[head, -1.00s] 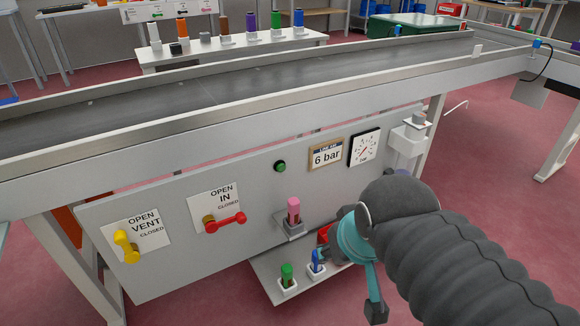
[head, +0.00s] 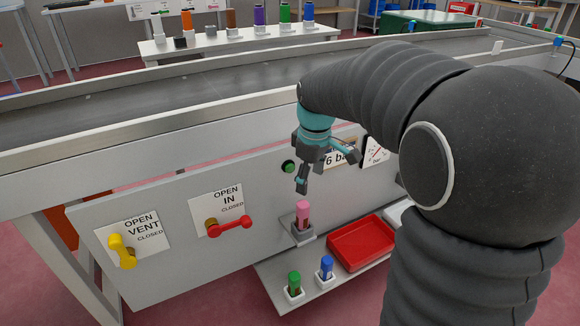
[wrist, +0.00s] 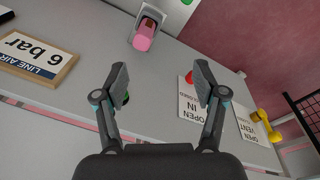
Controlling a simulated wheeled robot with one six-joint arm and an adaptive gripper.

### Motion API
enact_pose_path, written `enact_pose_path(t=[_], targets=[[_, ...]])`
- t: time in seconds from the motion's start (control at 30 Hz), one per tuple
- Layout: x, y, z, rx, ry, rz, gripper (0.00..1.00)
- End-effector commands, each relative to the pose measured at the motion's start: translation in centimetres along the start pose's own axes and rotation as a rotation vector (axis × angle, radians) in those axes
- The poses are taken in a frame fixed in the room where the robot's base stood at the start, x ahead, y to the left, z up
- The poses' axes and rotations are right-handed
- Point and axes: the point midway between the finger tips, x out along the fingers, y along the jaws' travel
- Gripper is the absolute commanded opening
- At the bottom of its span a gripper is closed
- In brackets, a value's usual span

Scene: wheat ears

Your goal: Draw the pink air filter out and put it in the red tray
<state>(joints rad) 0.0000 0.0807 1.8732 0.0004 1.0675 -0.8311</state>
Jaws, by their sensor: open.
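The pink air filter (head: 303,213) stands upright in a grey holder (head: 302,232) on the front panel. It also shows at the top of the wrist view (wrist: 145,36), beyond my fingertips. My gripper (head: 327,172) is open and empty, in front of the panel, above the filter and a little right of it in the head view. In the wrist view its fingers (wrist: 161,76) are spread wide, with only panel between them. The red tray (head: 345,262) lies empty on the low shelf, right of the filter. My arm covers part of the shelf's right end.
Green (head: 294,283) and blue (head: 326,267) cartridges stand in white holders on the shelf (head: 308,297). A red handle (head: 232,224) and yellow handle (head: 121,250) stick out from the panel on the left. The conveyor (head: 190,128) runs above. My arm partly hides the sign and gauge.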

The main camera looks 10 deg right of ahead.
Motion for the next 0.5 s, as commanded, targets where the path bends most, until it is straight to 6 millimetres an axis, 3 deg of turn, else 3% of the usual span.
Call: enact_pose_path(t=[0.03,0.2,0.5], targets=[[1.7,0.9,-0.9,-0.043,-0.017,-0.019,0.7],[5.5,3.2,-3.0,-0.177,-0.051,-0.067,0.7],[8.4,4.5,-4.3,-0.269,-0.07,-0.1,0.7]])
